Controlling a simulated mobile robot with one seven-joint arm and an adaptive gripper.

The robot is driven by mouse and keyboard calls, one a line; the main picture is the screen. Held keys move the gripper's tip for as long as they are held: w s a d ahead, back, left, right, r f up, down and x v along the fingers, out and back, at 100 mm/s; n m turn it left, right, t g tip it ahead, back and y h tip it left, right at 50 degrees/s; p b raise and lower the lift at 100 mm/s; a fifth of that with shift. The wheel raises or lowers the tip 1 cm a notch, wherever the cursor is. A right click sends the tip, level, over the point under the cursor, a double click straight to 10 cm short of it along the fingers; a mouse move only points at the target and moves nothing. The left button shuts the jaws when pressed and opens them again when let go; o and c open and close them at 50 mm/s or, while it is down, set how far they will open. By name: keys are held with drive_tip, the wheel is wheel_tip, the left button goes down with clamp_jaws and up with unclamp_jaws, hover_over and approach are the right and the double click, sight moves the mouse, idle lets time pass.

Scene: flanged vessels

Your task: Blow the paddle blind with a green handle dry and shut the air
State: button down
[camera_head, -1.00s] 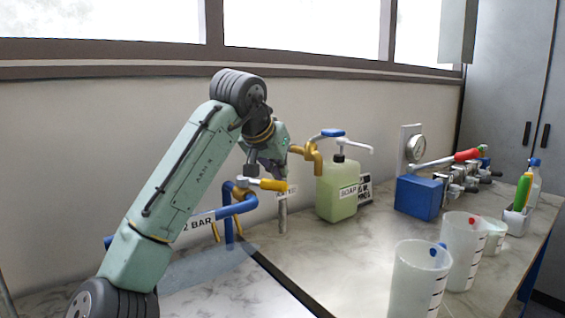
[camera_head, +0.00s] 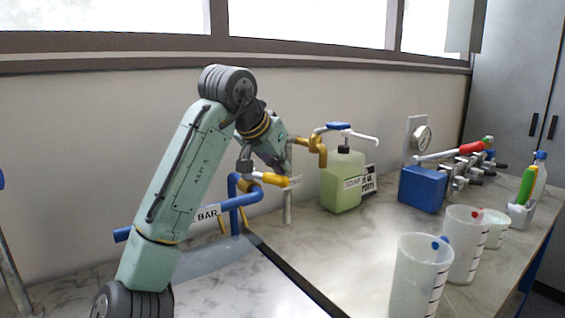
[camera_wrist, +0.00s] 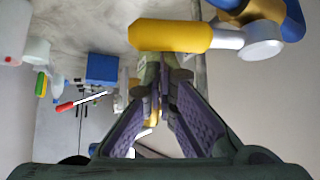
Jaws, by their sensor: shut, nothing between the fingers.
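A blue air pipe (camera_head: 236,212) with a "BAR" label stands at the wall. Its valve lever with a yellow grip (camera_head: 275,179) points to the right; the grip lies across the top of the wrist view (camera_wrist: 170,36). My gripper (camera_head: 284,172) is shut and empty, just behind and above the yellow grip; whether it touches the grip is unclear. In the wrist view its purple-padded fingers (camera_wrist: 160,92) meet at the tips. A green-handled tool (camera_head: 525,186) stands in a small white holder at the far right; I cannot tell if it is the paddle blind.
A brass tap (camera_head: 317,150), a soap bottle (camera_head: 342,183) and a blue box (camera_head: 422,189) stand along the wall. Metal valves with a red-handled lever (camera_head: 470,148) are farther right. Measuring cups (camera_head: 420,277) stand in front. The middle counter is clear.

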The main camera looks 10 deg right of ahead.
drive_tip(key=w+d+r+p, duration=0.2)
drive_tip(key=w+d+p, duration=0.1)
drive_tip(key=p, duration=0.1)
drive_tip(key=b+v, duration=0.3)
drive_tip(key=v, duration=0.6)
drive_tip(key=shift+s+a, duration=0.35)
drive_tip(key=shift+a, duration=0.15)
drive_tip(key=shift+f, duration=0.2)
